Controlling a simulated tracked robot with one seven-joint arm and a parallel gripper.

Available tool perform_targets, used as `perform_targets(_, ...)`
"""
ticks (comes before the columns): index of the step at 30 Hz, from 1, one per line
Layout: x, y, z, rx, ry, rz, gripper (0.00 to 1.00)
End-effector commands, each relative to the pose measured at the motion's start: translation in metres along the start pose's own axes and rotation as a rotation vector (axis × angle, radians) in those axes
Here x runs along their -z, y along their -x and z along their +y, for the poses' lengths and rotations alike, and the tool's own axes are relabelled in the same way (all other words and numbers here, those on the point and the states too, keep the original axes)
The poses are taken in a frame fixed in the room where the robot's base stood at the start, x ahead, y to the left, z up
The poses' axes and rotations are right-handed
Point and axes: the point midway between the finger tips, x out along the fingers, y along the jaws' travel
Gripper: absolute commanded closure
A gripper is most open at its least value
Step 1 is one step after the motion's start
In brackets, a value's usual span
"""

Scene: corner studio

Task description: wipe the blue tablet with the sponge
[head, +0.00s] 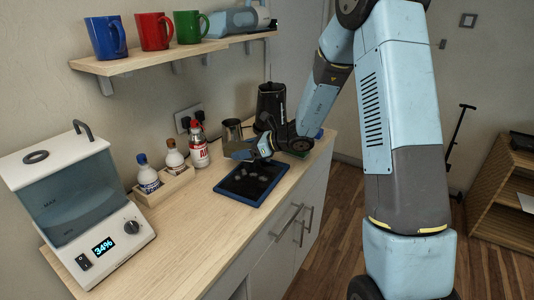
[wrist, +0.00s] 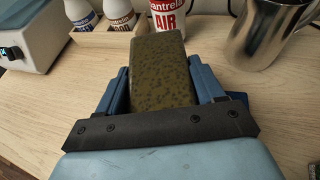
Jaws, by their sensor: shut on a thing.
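The blue tablet (head: 237,187) lies flat on the wooden counter in the head view, with a blue rim and a dark screen. Several pale grey smudges (head: 253,176) show on its screen. My gripper (head: 246,151) is over the tablet's far end. In the wrist view the gripper is shut on the sponge (wrist: 163,68), an olive block with dark specks, held between two blue fingers. A bit of the tablet's blue edge (wrist: 240,98) shows beside the right finger. I cannot tell whether the sponge touches the screen.
A metal cup (head: 232,131) and a dark appliance (head: 271,104) stand behind. A water-tank machine (head: 75,205) is at the left. The shelf (head: 180,56) with mugs hangs above. The near counter is clear.

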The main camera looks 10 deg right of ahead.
Motion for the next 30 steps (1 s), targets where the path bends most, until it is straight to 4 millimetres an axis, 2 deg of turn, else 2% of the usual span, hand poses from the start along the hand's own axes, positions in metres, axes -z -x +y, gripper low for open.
perform_targets(7, -0.012, 0.005, 0.000, 0.002, 0.000, 0.000, 0.78)
perform_targets(24, -0.011, 0.007, -0.002, 0.006, -0.003, 0.000, 0.78)
perform_targets(26, -0.010, 0.008, -0.004, 0.019, -0.010, -0.001, 0.78)
perform_targets(30, -0.001, 0.018, -0.023, 0.111, -0.055, -0.010, 0.78)
